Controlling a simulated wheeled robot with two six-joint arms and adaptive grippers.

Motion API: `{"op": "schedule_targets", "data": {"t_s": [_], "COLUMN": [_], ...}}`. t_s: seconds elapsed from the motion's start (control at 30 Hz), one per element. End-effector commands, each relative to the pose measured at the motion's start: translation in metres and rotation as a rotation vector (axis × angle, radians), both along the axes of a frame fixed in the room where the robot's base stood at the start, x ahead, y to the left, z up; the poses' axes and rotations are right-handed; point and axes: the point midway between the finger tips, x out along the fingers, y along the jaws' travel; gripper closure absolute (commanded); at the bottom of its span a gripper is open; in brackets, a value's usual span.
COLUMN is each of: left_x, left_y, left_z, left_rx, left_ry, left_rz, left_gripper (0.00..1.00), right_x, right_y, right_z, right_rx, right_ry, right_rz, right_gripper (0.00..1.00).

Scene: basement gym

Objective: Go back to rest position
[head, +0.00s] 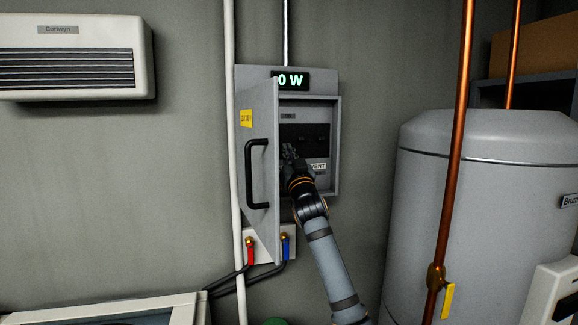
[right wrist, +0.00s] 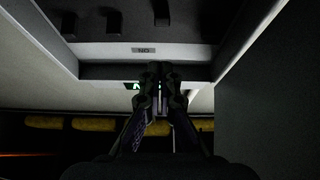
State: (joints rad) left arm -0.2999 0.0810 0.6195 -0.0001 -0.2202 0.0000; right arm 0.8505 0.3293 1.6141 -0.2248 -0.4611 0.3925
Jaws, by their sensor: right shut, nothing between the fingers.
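My right gripper (head: 289,153) reaches up into the open electrical box (head: 335,150) on the wall, in front of its dark switch panel. In the right wrist view the gripper (right wrist: 160,75) is shut with its fingertips together and nothing between them. Its tips are close to the panel (right wrist: 190,53); I cannot tell whether they touch. Several black switches (right wrist: 113,22) show there. The grey box door (head: 262,170) with a black handle (head: 252,175) stands open to the left of my right arm. My left gripper is not in view.
A display (head: 290,81) above the box reads "0 W". Red and blue valves (head: 285,246) sit below it. A large grey tank (head: 480,220) and copper pipes (head: 455,150) stand to the right.

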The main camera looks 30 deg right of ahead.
Motion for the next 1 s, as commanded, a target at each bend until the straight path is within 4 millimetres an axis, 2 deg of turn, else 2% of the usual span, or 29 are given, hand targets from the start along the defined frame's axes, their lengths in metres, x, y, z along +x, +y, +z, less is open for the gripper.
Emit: {"op": "schedule_targets", "data": {"t_s": [0.03,0.2,0.67,0.77,0.87,0.97,1.0], "left_x": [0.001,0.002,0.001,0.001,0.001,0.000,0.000], "left_y": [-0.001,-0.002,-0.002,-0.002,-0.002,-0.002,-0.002], "left_z": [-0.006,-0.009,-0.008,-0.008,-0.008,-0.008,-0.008], "left_rx": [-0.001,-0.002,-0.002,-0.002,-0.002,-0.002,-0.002], "left_ry": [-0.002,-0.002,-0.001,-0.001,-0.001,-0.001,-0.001], "left_rz": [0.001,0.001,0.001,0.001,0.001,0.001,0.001], "left_gripper": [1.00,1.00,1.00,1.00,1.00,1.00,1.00], "right_x": [-0.005,-0.013,-0.013,-0.012,-0.009,-0.012,-0.017], "right_y": [0.001,0.003,0.003,0.005,0.012,0.024,0.030], "right_z": [-0.006,-0.009,-0.009,-0.017,-0.059,-0.137,-0.172], "right_rx": [-0.001,0.000,0.001,0.003,0.013,0.028,0.034], "right_ry": [-0.002,-0.002,-0.001,0.016,0.101,0.264,0.343], "right_rz": [0.000,0.000,0.000,0.000,0.001,0.000,0.001], "right_gripper": [1.00,1.00,1.00,1.00,1.00,1.00,1.00]}}
